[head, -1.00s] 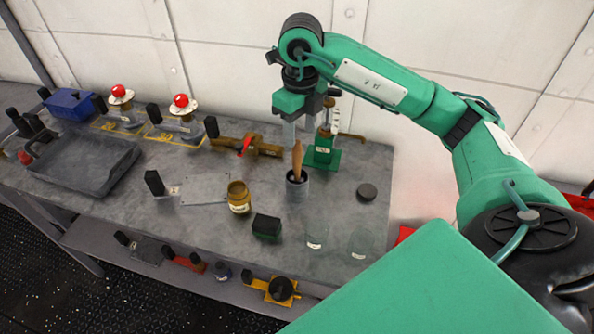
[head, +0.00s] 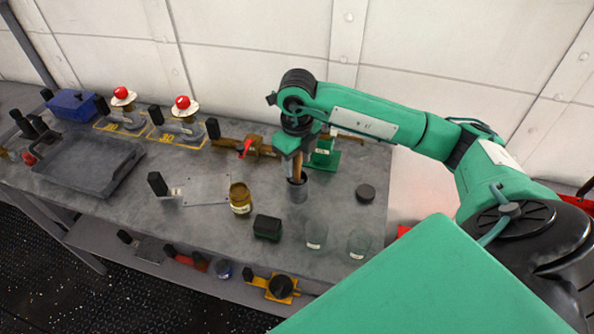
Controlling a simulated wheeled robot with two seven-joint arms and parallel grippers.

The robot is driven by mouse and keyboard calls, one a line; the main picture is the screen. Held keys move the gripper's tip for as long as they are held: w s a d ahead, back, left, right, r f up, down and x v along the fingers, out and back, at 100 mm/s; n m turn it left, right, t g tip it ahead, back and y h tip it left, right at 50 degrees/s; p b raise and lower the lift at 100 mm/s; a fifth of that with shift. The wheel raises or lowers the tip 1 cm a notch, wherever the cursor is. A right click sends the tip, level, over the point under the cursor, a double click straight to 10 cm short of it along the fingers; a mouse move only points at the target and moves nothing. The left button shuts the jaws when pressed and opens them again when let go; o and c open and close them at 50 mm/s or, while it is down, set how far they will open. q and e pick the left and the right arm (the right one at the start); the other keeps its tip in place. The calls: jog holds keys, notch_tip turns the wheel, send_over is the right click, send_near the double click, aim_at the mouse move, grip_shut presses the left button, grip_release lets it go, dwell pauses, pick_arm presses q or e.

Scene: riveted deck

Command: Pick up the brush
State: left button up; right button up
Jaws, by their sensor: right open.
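The brush stands upright in a dark grey cup (head: 297,192) near the right part of the bench. Its wooden handle (head: 298,168) shows above the cup's rim; its lower end is hidden inside. My right gripper (head: 295,172) points down over the cup, with its fingers around or right beside the handle. It is open. The gripper body hides the top of the handle, and I cannot tell whether the fingers touch it. My left gripper is not in view.
An open brown jar (head: 240,198), a dark green block (head: 267,227) and two clear glasses (head: 316,234) stand in front of the cup. A black disc (head: 365,193) lies to its right. A green stand (head: 325,155) is close behind. A grey tray (head: 88,165) sits at left.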

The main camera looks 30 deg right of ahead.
grip_shut()
jog(key=shift+r, duration=0.15)
